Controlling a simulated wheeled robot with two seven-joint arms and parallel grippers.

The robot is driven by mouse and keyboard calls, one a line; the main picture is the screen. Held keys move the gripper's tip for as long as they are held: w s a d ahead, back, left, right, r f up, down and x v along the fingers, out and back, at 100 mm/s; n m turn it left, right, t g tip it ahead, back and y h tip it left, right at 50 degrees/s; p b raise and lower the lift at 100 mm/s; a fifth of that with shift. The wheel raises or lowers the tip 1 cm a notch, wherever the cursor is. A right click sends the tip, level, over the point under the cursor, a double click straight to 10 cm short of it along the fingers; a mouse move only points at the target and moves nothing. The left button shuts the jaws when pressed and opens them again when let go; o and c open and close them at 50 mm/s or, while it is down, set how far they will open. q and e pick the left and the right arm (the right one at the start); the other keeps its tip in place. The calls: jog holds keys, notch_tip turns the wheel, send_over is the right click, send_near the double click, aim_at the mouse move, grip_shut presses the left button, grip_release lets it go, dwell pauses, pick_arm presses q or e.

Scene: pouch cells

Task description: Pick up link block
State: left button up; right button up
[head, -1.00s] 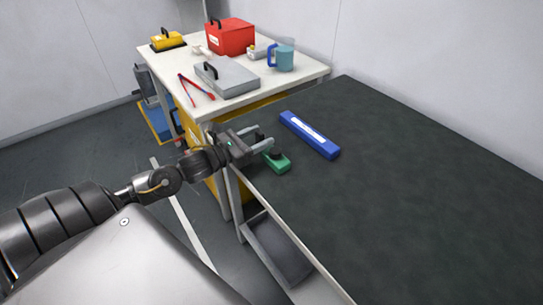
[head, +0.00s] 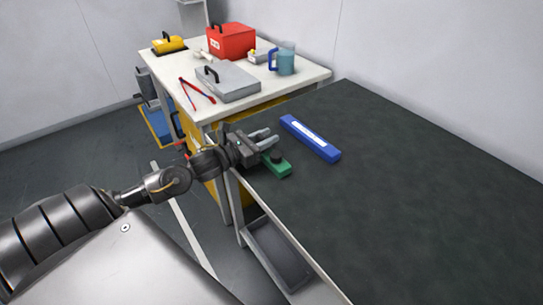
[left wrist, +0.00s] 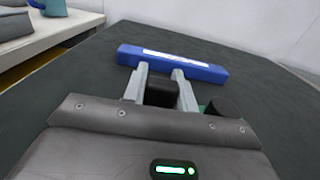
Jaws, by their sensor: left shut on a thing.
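The link block (head: 280,170) is a green piece with black knobs, lying on the dark mat near the table's left edge in the head view. My left gripper (head: 266,138) is over its far end, with its two fingers on either side of a black knob. In the left wrist view, the knob (left wrist: 161,92) sits between the fingers of my left gripper (left wrist: 162,78), and they are shut on it. A second black knob (left wrist: 222,110) stands to the right, outside the fingers. The gripper's body hides most of the green part there. My right gripper is not in view.
A blue bar (head: 295,125) with a white label lies on the dark mat (head: 400,200) just beyond the gripper. The mat's right side is clear. A white side table (head: 315,75) behind holds a grey case (head: 228,83), a red box (head: 231,41) and a blue mug (head: 286,62).

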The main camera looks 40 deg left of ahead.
pick_arm(q)
jog(key=shift+r, duration=0.1)
jog(key=shift+r, duration=0.45)
notch_tip(320, 180, up, 2)
jog(key=shift+r, duration=0.15)
jog(key=s+a+r+p, duration=0.1)
jog(key=s+a+r, duration=0.3)
jog(key=s+r, duration=0.5)
jog(key=s, duration=0.4)
jog(key=shift+s+a+r+p, duration=0.15)
jog(key=shift+r+p, duration=0.15)
jog(key=shift+r, duration=0.05)
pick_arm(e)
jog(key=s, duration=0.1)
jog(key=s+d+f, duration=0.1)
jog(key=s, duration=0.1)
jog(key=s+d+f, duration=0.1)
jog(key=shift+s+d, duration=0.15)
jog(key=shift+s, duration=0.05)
